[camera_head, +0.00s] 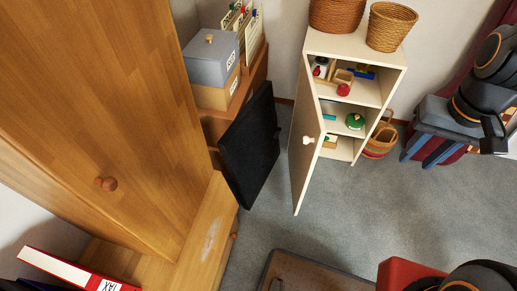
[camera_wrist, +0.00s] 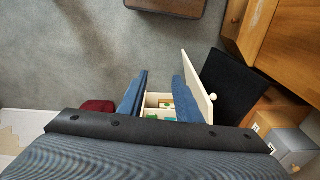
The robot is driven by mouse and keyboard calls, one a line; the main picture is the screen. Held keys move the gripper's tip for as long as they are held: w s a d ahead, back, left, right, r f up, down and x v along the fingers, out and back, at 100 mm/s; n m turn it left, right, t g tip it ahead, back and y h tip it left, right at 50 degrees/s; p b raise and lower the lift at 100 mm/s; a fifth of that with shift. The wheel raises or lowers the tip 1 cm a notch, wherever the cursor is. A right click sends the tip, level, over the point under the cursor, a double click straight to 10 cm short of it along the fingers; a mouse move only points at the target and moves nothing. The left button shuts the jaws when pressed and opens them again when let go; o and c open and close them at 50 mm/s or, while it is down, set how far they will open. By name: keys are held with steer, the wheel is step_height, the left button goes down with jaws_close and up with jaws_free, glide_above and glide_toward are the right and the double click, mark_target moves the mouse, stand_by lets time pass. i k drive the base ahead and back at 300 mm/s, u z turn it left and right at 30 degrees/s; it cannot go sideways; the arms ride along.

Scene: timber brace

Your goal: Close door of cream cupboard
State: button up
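The cream cupboard (camera_head: 355,45) stands against the back wall in the head view. Its door (camera_head: 304,145) stands wide open, swung out on the left side, with a round cream knob (camera_head: 308,140) on it. My gripper (camera_head: 424,158) is to the right of the cupboard, apart from the door. In the wrist view my gripper (camera_wrist: 162,80) shows two blue fingers spread apart with nothing held between them. The open door (camera_wrist: 199,76) and its knob (camera_wrist: 212,97) appear there just right of the fingers. Part of the cupboard's inside shows between the fingers.
Shelves hold small toys. Two baskets (camera_head: 337,14) sit on top; another basket (camera_head: 380,140) stands right of the cupboard. A black panel (camera_head: 250,148) leans left of the door, near a wooden wardrobe (camera_head: 105,110). A brown table (camera_head: 300,275) is in front. Grey carpet between is clear.

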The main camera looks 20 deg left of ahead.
mark_target(308, 131)
steer(key=u, duration=0.75)
steer(key=k, duration=0.35)
steer(key=i, duration=0.8)
steer(key=u, duration=0.6)
